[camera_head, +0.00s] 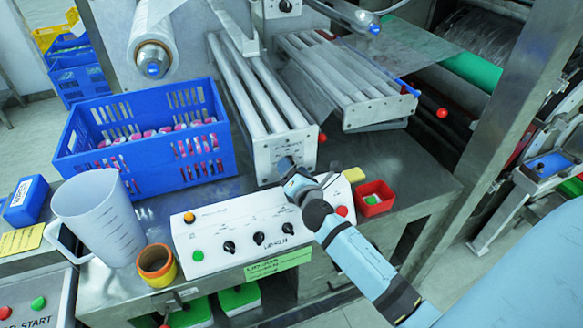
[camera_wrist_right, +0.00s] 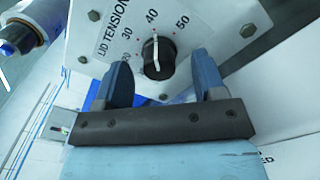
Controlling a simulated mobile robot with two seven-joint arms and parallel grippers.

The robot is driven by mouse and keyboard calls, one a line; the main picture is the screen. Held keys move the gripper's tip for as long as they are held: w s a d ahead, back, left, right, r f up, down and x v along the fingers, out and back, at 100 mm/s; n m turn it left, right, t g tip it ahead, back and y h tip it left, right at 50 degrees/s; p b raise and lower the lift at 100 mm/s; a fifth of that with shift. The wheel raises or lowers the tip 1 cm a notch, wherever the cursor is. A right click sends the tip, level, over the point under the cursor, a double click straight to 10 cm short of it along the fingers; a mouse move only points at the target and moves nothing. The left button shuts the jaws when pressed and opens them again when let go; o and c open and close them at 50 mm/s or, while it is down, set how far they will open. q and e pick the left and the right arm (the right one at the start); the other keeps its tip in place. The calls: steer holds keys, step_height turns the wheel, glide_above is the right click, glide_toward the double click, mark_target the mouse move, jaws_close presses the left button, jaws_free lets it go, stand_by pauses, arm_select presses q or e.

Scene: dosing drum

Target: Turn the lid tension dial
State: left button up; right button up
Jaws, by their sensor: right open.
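The lid tension dial (camera_wrist_right: 159,57) is a black knob on a white plate (camera_wrist_right: 195,22) marked "LID TENSION", with numbers from 30 to 50 readable. Its white pointer line points up, close to 40. My right gripper (camera_wrist_right: 163,80) is open, with one blue finger to the left of the dial and one to the right. Gaps show between the fingers and the knob, so it is not gripped. In the head view my right gripper (camera_head: 287,168) is at the front end plate of the roller unit (camera_head: 262,153) and covers the dial. My left gripper is not in view.
A white control box (camera_head: 215,256) with buttons and black knobs lies below my right gripper. A blue crate (camera_head: 150,180), a clear jug (camera_head: 100,220) and an orange-yellow cup (camera_head: 157,266) stand left. A red bin (camera_head: 374,200) and yellow block (camera_head: 355,175) sit right.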

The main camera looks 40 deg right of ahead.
steer(key=b+v, duration=0.2)
steer(key=v, duration=1)
steer(key=shift+s, duration=0.4)
